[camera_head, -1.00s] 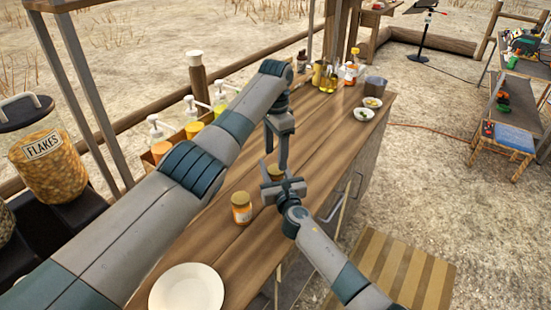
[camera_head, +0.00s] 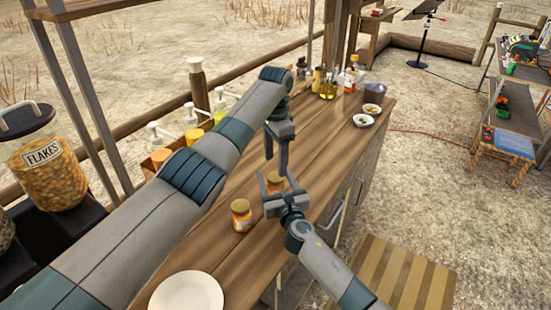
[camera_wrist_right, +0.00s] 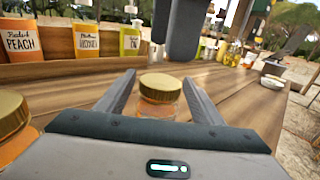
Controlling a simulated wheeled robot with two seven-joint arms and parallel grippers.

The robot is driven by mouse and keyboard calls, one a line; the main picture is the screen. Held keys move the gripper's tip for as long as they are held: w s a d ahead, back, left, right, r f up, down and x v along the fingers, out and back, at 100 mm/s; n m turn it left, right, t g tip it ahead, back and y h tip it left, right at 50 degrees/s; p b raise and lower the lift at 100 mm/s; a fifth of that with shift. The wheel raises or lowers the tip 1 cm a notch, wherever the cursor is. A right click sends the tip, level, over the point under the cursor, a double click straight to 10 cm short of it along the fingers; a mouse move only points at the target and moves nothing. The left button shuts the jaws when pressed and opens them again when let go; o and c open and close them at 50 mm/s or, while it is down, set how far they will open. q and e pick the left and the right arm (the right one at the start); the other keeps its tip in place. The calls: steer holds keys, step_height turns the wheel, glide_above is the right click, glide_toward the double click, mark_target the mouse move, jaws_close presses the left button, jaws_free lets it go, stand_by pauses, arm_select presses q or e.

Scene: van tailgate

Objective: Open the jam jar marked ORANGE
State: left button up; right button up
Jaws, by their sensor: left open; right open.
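A small jar with a gold lid and orange contents (camera_head: 275,182) stands on the wooden counter; it also shows in the right wrist view (camera_wrist_right: 160,90). My right gripper (camera_head: 273,186) is open, with one finger on each side of this jar. Whether they touch it I cannot tell. My left gripper (camera_head: 276,158) is open, pointing down above the same jar, apart from its lid. A second gold-lidded jar (camera_head: 241,216) stands to the left, and its lid shows at the left of the right wrist view (camera_wrist_right: 10,115). I cannot read either jar's label.
A white plate (camera_head: 187,293) lies at the counter's near end. Pump bottles (camera_head: 160,150) stand along the left edge, one labelled PEACH (camera_wrist_right: 20,40). Bottles (camera_head: 328,85) and small bowls (camera_head: 363,120) stand at the far end. A FLAKES container (camera_head: 48,172) is at left.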

steer(key=v, duration=1.5)
steer(key=shift+s, duration=0.15)
steer(key=shift+o, duration=0.6)
steer(key=shift+d, duration=0.1)
